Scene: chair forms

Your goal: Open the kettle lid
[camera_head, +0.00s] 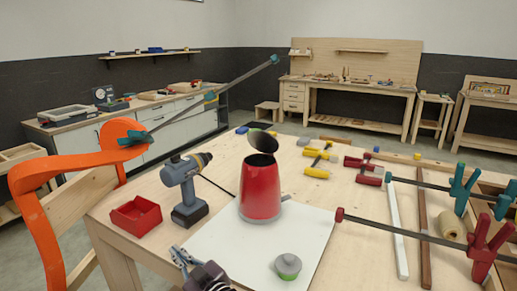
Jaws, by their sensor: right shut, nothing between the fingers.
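The red kettle (260,192) stands upright on a white sheet on the wooden table. Its dark round lid (262,141) is tilted up above the rim, and the dark opening shows below it. My right gripper (183,258) is at the bottom of the view, in front and to the left of the kettle. It is shut, empty and apart from the kettle. My left gripper is not in view.
A cordless drill (186,188) and a red bin (136,216) stand left of the kettle. A small grey-green object (288,266) lies on the white sheet (238,250). Clamps (365,170) and wooden strips crowd the right side. An orange chair form (70,165) is at left.

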